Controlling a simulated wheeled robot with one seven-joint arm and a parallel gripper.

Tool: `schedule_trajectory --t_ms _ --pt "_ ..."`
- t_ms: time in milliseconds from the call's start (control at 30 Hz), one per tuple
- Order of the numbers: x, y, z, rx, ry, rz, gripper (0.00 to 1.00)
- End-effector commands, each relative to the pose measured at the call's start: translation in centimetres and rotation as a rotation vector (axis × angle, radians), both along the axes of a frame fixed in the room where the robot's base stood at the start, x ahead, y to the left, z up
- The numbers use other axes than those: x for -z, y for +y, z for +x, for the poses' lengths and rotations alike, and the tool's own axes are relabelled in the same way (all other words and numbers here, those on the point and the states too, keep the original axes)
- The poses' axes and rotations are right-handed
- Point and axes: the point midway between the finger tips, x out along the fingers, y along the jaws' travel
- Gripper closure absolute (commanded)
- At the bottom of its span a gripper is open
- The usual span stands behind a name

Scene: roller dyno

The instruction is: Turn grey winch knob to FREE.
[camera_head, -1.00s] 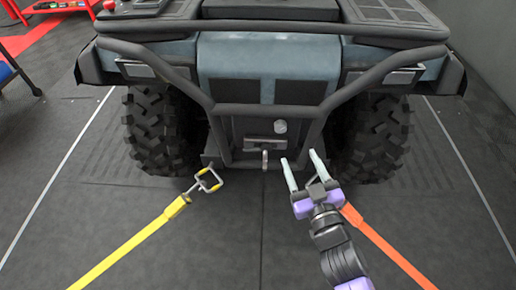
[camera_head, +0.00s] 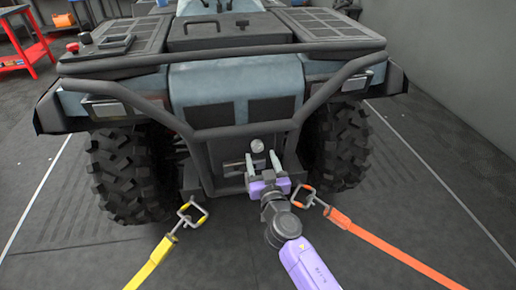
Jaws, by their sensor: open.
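The grey winch knob (camera_head: 257,145) is a small round light-grey knob on the dark winch panel at the low middle of the quad bike's end. My gripper (camera_head: 262,160) is in front of the winch, just below the knob in the picture. Its two pale fingers are apart and point towards the panel, with nothing seen between them. I cannot tell whether a fingertip touches the panel. The hook and part of the fairlead are hidden behind my gripper. Any FREE marking is too small to read.
A yellow strap (camera_head: 152,262) with a metal hook lies at left, and an orange strap (camera_head: 375,240) with a hook at right, close to my wrist. The dark bull bar (camera_head: 190,135) frames the winch. A red bench (camera_head: 25,55) stands at far left.

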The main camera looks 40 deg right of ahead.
Motion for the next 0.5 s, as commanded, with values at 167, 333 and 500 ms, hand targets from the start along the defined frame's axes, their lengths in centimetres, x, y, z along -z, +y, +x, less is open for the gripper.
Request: schedule_trajectory --t_ms 167,333,500 --pt "-0.1 -1.5 2.1 0.000 0.000 0.000 0.42" --pt "0.0 -2.2 3.1 0.000 0.001 0.001 0.42" --pt "0.0 -2.3 3.3 0.000 0.000 0.000 0.42"
